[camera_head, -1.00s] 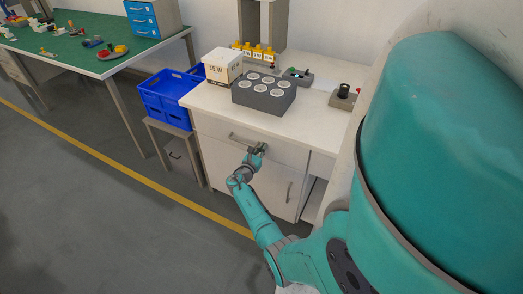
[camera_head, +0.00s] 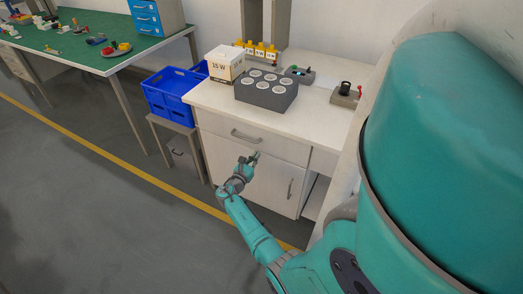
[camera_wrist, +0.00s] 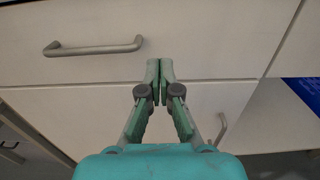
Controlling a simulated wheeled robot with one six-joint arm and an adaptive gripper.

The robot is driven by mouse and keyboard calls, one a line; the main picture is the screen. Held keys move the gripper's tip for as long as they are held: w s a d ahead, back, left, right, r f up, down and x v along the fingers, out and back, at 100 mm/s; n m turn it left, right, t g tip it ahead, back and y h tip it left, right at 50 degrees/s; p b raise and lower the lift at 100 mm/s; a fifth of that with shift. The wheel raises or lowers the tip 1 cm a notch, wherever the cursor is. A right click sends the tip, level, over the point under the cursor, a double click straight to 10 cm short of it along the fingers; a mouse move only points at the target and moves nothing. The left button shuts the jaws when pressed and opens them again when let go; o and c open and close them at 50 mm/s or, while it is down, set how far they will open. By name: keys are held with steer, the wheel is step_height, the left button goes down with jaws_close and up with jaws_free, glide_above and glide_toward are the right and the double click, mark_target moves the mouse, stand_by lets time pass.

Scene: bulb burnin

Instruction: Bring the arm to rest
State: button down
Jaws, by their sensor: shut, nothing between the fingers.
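My gripper (camera_head: 254,157) is in front of the white workbench cabinet, just below the handle (camera_head: 246,137) of its upper drawer. In the wrist view my gripper (camera_wrist: 160,66) is shut and empty, with its fingertips together. The drawer handle (camera_wrist: 93,47) is to the left of the fingertips there, apart from them. The drawer front (camera_wrist: 215,35) looks closed. My arm is stretched low and forward from my body.
On the bench top (camera_head: 215,100) stand a grey block with round sockets (camera_head: 266,90), a white box (camera_head: 226,63) and small devices (camera_head: 345,95). Blue crates (camera_head: 172,92) sit on a low stand at left. A green-topped table (camera_head: 80,45) is farther left. The floor at left is clear.

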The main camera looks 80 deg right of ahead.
steer(key=shift+v, duration=2.75)
steer(key=s+a+f+m+t+y, duration=0.1)
steer(key=a+f+t+y, duration=0.4)
steer(key=a+f, duration=0.7)
steer(key=s+a+m+t+y, duration=0.2)
steer(key=a+t, duration=0.1)
steer(key=a, duration=0.7)
steer(key=s+a+m+t+y, duration=0.1)
steer(key=s+a+t+y, duration=0.15)
steer(key=a, duration=0.65)
steer(key=s+a+r+m+t+y, duration=0.25)
steer(key=s+a+r, duration=0.2)
steer(key=a, duration=0.45)
steer(key=s+a+r+m+t+y, duration=0.2)
steer(key=a+r+m, duration=0.1)
steer(key=r, duration=0.5)
steer(key=s+a+r+m+t+y, duration=0.1)
steer(key=s+a+r+m+t, duration=0.1)
steer(key=r, duration=0.7)
steer(key=s+a+r+m+t+y, duration=0.1)
steer(key=s+a+r+m, duration=0.3)
steer(key=r, duration=0.5)
steer(key=shift+s+a+t+y, duration=0.25)
steer(key=shift+a+t+y, duration=0.15)
steer(key=shift+a+y, duration=0.35)
